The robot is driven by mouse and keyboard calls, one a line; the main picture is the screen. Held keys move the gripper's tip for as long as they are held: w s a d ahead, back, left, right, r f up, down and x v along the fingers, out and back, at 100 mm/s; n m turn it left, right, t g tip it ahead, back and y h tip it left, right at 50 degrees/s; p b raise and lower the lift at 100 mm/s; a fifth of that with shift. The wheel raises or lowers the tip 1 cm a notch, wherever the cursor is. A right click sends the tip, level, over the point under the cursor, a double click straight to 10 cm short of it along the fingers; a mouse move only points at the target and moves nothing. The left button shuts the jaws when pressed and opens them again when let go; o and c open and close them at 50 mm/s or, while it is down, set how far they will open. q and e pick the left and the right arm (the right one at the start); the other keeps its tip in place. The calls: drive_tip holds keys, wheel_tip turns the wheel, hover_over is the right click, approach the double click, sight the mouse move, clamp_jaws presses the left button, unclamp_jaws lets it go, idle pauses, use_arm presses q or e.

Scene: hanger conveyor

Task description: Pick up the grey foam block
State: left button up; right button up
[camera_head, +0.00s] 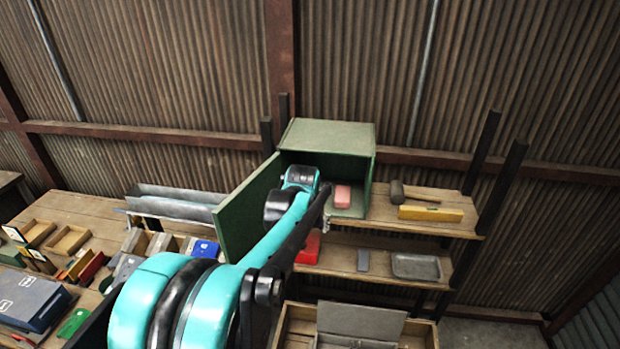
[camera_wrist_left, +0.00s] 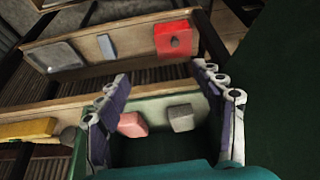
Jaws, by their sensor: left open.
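A grey block (camera_wrist_left: 181,117) sits inside the green cabinet (camera_head: 327,137), beside a pink block (camera_wrist_left: 132,124). In the head view the pink block (camera_head: 342,195) shows on the cabinet floor, while my left arm hides the grey one. My left gripper (camera_wrist_left: 160,72) is open and empty at the cabinet's front. In the wrist view its two fingers stand on either side of both blocks, and I see no contact with either. A smaller blue-grey block (camera_head: 363,260) lies on the lower shelf. My right gripper is not in view.
The cabinet's open door (camera_head: 243,208) stands left of my arm. A mallet (camera_head: 412,194) and a yellow level (camera_head: 430,213) lie right of the cabinet. The lower shelf holds a red box (camera_head: 308,247) and a grey tray (camera_head: 416,267). A cluttered bench stands at left.

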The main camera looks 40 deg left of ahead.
use_arm(q)
drive_tip(key=w+a, duration=0.6)
drive_tip(key=shift+w+r+p, duration=0.1)
drive_tip(key=shift+w+p, duration=0.1)
drive_tip(key=shift+p, duration=0.2)
drive_tip(key=w, duration=0.1)
drive_tip(key=w+a, duration=0.2)
drive_tip(key=w, duration=0.1)
drive_tip(key=shift+a+f+p, duration=0.2)
drive_tip(key=shift+a+p, duration=0.05)
drive_tip(key=shift+p, duration=0.05)
drive_tip(key=shift+w+a+f, duration=0.1)
drive_tip(key=shift+f, duration=0.25)
drive_tip(key=shift+r, duration=0.1)
drive_tip(key=shift+c, duration=0.3)
drive_tip(key=c, duration=0.8)
